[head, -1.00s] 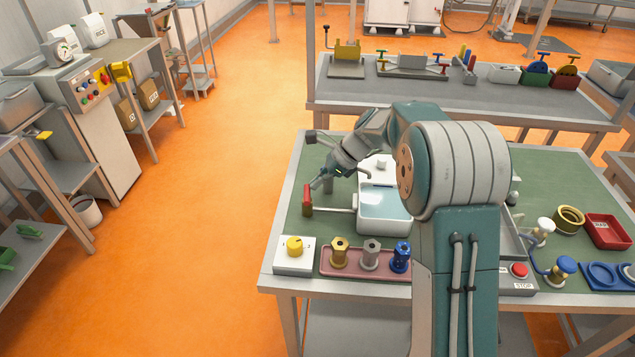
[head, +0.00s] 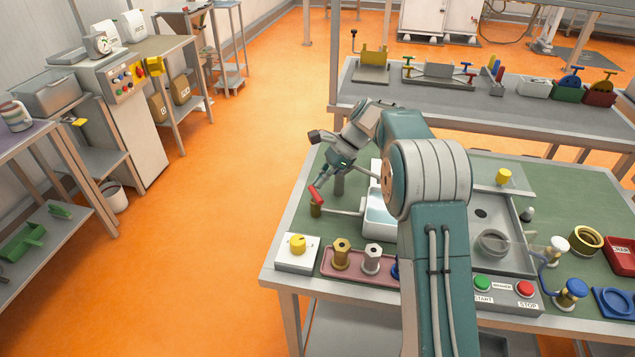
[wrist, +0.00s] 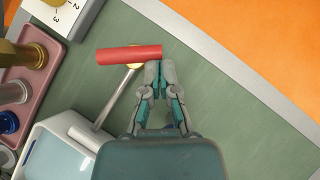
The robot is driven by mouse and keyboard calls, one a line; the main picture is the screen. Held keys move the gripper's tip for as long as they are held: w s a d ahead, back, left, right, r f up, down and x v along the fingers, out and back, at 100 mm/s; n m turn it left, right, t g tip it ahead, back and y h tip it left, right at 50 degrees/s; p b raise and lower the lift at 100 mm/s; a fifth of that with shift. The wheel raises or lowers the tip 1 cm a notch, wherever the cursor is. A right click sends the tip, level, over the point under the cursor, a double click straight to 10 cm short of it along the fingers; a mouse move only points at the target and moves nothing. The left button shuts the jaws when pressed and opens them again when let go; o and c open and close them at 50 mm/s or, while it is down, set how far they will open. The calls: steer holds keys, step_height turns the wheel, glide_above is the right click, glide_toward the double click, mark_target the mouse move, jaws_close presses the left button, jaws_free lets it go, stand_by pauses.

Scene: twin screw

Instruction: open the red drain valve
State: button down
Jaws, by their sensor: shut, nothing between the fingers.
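The red valve handle (head: 317,195) sits on a small brass body (head: 316,209) at the left side of the green bench. A thin pipe (head: 340,212) runs from it to a white basin (head: 378,222). The handle also shows in the wrist view (wrist: 128,55), lying across the pipe's end. My gripper (head: 318,184) is shut and empty, pointing down beside the handle. In the wrist view my fingertips (wrist: 160,66) are together by the handle's right end; I cannot tell whether they touch it. My arm hides part of the basin.
A white box with a yellow knob (head: 297,245) and a pink tray (head: 330,262) with hex-based fittings stand at the front left. START and STOP buttons (head: 524,289) are at the front right. The bench's left edge is near the valve.

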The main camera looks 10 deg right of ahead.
steer(key=shift+a+n+g, duration=0.1)
steer(key=shift+n+g, duration=0.3)
steer(key=shift+n, duration=0.3)
steer(key=shift+a, duration=0.3)
steer(key=shift+w+n+h, duration=0.1)
steer(key=shift+n+h, duration=0.2)
steer(key=shift+a, duration=0.6)
steer(key=shift+s+d, duration=0.3)
steer(key=shift+s, duration=0.5)
